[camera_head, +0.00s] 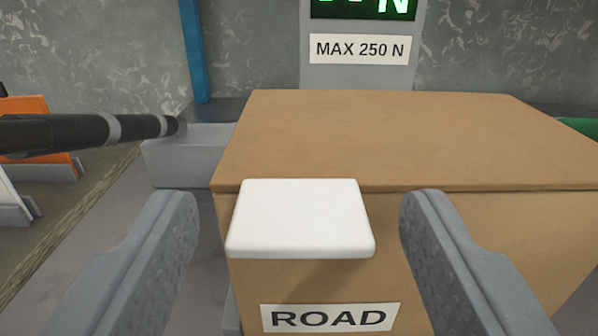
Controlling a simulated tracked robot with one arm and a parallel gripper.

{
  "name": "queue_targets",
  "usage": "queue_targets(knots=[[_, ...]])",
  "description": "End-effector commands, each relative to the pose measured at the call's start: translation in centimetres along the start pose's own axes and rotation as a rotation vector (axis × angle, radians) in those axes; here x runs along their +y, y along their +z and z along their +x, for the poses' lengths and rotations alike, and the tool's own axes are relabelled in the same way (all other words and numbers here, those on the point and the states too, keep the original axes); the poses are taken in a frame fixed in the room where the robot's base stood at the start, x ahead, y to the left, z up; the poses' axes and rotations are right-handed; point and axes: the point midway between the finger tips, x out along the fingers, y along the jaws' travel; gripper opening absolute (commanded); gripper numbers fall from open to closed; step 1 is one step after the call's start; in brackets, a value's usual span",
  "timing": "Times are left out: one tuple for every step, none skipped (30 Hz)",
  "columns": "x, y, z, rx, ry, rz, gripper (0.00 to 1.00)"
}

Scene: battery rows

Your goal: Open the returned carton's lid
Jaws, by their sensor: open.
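The brown carton (420,140) stands straight ahead with its flat lid shut. A white tab (300,218) sticks out toward me from the front edge of the lid. A label reading "ROAD" (330,318) is on the carton's front face, below the tab. My gripper (300,222) is open, with one finger to the left of the tab and the other to its right. There are gaps between the tab and both fingers, and nothing is held. I cannot tell whether the fingertips reach level with the tab in depth.
Behind the carton stands a grey panel with a "MAX 250 N" sign (360,49) and a green-lit display (362,8). A dark rod (85,132) reaches in from the left. An orange item (25,120) is at the far left. A blue post (195,50) stands behind.

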Motion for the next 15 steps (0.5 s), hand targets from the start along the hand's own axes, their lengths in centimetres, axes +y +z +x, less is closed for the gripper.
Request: queue_targets(knots=[[0.05,0.00,0.30,0.000,0.001,0.000,0.58],[0.05,-0.01,0.42,0.001,0.001,0.000,0.58],[0.05,0.01,0.53,0.000,0.001,0.000,0.58],[0.05,0.01,0.58,0.000,0.001,0.000,0.58],[0.04,0.02,0.61,0.000,0.001,0.000,0.58],[0.04,0.03,0.63,0.000,0.000,0.000,0.58],[0.04,0.04,0.63,-0.001,0.000,0.000,0.58],[0.04,0.04,0.62,-0.001,0.000,0.000,0.58],[0.04,0.04,0.62,-0.001,0.000,0.000,0.58],[0.04,0.04,0.61,-0.001,0.000,0.000,0.58],[0.04,0.03,0.61,-0.001,0.000,0.000,0.58],[0.05,0.03,0.60,-0.001,0.000,0.000,0.55],[0.05,0.04,0.60,-0.001,0.000,0.000,0.47],[0.05,0.04,0.60,-0.001,0.000,0.000,0.39],[0.05,0.04,0.59,-0.001,0.000,0.000,0.28]])
